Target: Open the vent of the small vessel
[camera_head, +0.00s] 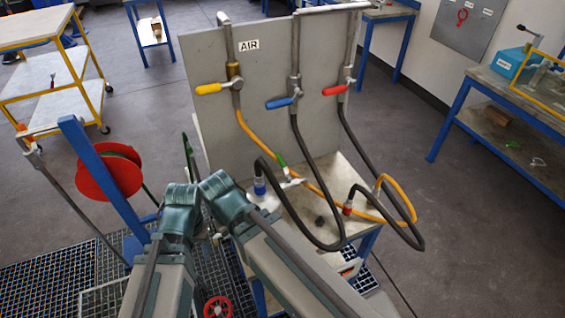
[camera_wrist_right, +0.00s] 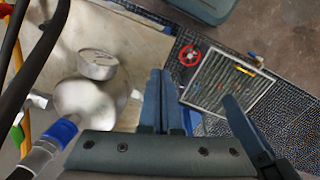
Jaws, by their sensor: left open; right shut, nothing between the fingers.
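The small vessel is not clearly identifiable in the head view. In the right wrist view a rounded metal vessel (camera_wrist_right: 88,100) with a round silver disc (camera_wrist_right: 97,64) on top stands on the pale bench top. A blue-collared hose coupling (camera_wrist_right: 62,131) is beside it. I cannot tell which part is its vent. My right gripper (camera_wrist_right: 163,75) is shut and empty, to the right of the vessel in that view and apart from it in the picture. My left gripper (camera_head: 180,198) is open beside the right arm in the head view; its fingertips are not clear.
A grey panel marked AIR carries yellow (camera_head: 208,89), blue (camera_head: 279,103) and red (camera_head: 334,90) valve handles. Black and orange hoses loop over the bench (camera_head: 340,178). A red reel (camera_head: 108,176) stands left. A red handwheel (camera_head: 218,306) is low, over the floor grating.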

